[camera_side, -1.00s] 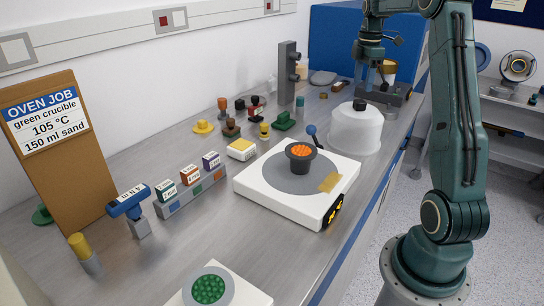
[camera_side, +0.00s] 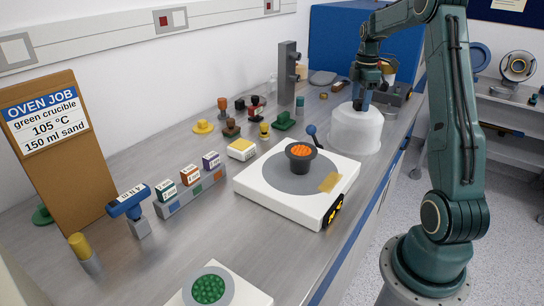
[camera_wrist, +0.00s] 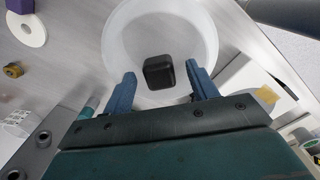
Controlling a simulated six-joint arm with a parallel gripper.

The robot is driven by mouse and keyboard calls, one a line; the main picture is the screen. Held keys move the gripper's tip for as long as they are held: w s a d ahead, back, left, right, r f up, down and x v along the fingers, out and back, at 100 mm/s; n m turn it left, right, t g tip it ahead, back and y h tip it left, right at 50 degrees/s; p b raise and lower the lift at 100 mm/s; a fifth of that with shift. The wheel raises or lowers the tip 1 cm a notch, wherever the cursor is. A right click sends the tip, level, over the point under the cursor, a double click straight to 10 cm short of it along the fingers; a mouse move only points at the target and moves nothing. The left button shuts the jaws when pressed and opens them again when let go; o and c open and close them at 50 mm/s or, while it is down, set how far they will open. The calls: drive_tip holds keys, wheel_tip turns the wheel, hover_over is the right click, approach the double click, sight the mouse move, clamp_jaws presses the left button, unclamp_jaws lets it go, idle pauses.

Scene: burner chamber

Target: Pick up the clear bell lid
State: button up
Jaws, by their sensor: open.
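The clear bell lid (camera_side: 356,132) stands on the bench at the back right of the white hotplate, a frosted dome with a black knob. My gripper (camera_side: 362,104) is right over its top, pointing down, and hides the knob in the side view. In the wrist view the black knob (camera_wrist: 159,72) shows inside the pale ring of the lid (camera_wrist: 115,45). My gripper's two blue fingers (camera_wrist: 163,88) are open, one on each side just short of the knob. I cannot tell whether they touch the lid.
The white hotplate (camera_side: 255,190) carries a dark crucible (camera_side: 299,158) with orange contents. A blue-knobbed lever (camera_side: 311,130) stands between hotplate and lid. A grey post (camera_side: 287,75) and small coloured pieces stand to the left. The bench's right edge runs close beside the lid.

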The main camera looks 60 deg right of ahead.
drive_tip(key=shift+f, duration=0.1)
idle(0.4)
drive_tip(key=c, duration=1.1)
drive_tip(key=shift+o, duration=0.2)
wheel_tip(320, 180, up, 20)
idle(0.7)
